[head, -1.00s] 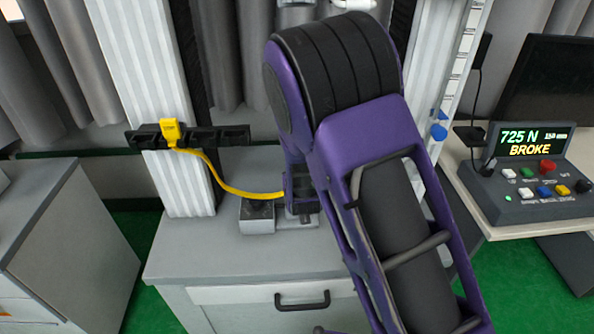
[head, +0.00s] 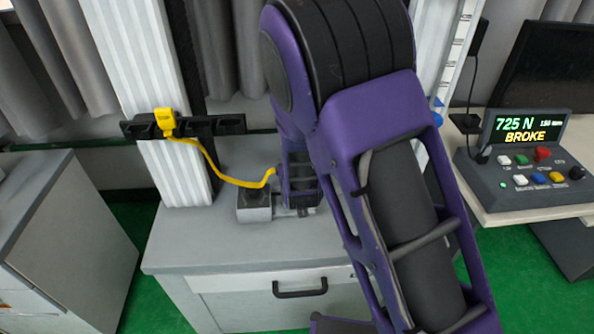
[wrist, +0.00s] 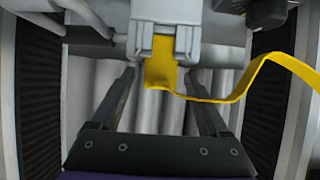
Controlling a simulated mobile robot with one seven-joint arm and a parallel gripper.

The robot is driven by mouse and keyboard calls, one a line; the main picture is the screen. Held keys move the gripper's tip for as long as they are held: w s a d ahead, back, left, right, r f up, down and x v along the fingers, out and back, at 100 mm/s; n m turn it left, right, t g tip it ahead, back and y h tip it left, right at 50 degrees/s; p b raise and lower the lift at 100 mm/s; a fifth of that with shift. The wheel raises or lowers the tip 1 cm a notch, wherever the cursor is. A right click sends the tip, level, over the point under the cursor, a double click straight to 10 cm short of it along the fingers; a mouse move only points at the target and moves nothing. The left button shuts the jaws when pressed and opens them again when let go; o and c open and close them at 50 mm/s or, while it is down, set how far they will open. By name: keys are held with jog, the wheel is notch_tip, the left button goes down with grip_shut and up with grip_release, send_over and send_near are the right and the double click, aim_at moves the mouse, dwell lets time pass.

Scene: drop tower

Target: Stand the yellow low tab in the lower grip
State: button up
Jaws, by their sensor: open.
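The yellow low tab (wrist: 160,72) sits between the jaws of the grey lower grip (wrist: 141,42) in the wrist view, its end sticking out of them. My gripper (wrist: 164,72) is open, one finger on each side of the tab, with gaps showing. In the head view my wrist hides the tab and most of the grip; how deep the tab sits cannot be told.
The black rack (head: 222,124) crosses the left white column (head: 172,165) above the grey cabinet (head: 200,245). A grey block (head: 253,207) stands on the cabinet top beside my wrist. A control box (head: 530,165) on the right table reads 725 N, BROKE.

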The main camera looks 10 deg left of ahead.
jog(key=p+v, duration=0.1)
jog(key=v, duration=1.3)
jog(key=shift+s+p, duration=0.25)
jog(key=shift+p, duration=0.15)
jog(key=shift+d+r, duration=0.1)
